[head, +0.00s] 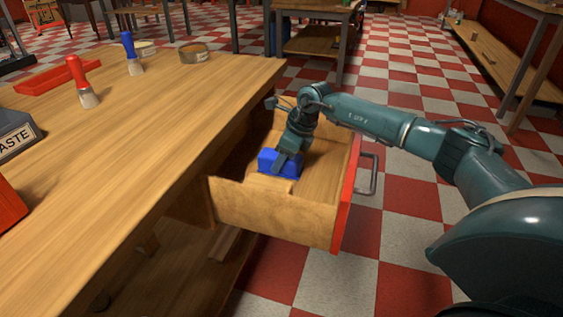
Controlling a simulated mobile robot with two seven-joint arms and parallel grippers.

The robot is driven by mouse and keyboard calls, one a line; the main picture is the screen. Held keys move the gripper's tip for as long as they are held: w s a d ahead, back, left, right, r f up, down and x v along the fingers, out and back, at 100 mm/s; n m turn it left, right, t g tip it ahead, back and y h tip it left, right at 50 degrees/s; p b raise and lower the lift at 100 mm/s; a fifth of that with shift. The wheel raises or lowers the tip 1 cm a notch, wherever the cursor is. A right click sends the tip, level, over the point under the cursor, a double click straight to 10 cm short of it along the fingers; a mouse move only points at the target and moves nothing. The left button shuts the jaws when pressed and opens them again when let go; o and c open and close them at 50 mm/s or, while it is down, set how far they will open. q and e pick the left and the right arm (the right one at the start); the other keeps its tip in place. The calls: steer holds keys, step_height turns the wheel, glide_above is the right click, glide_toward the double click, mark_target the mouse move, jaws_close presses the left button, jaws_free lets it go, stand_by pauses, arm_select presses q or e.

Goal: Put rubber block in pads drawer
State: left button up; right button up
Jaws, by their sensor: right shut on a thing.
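The open wooden drawer (282,218), with a red front and a grey handle, sticks out from the right side of the workbench. I take it to be the pads drawer; no label shows. My right gripper (283,168) reaches down inside it and is shut on a blue block, which I take to be the rubber block (268,159). The block is low in the drawer, near its left part, above a pale tan piece. I cannot tell whether it touches the drawer floor. A gripper finger hides part of the block. My left gripper is not in view.
The workbench top (150,130) holds a red-handled brush (80,80), a blue-handled brush (131,52), a round tin (194,53), a red tray (57,77) and a box marked "ASTE" (16,138). The right part of the drawer looks clear. Checkered floor lies beyond.

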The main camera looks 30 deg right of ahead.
steer(key=shift+f, duration=0.15)
steer(key=shift+f, duration=0.1)
steer(key=o, duration=1)
steer(key=shift+c, duration=0.2)
steer(key=shift+r, duration=0.35)
steer(key=p+v, duration=0.3)
steer(key=v, duration=0.8)
steer(key=shift+s+d+r+p, duration=0.1)
steer(key=shift+s+r+p, duration=0.1)
steer(key=shift+p, duration=0.1)
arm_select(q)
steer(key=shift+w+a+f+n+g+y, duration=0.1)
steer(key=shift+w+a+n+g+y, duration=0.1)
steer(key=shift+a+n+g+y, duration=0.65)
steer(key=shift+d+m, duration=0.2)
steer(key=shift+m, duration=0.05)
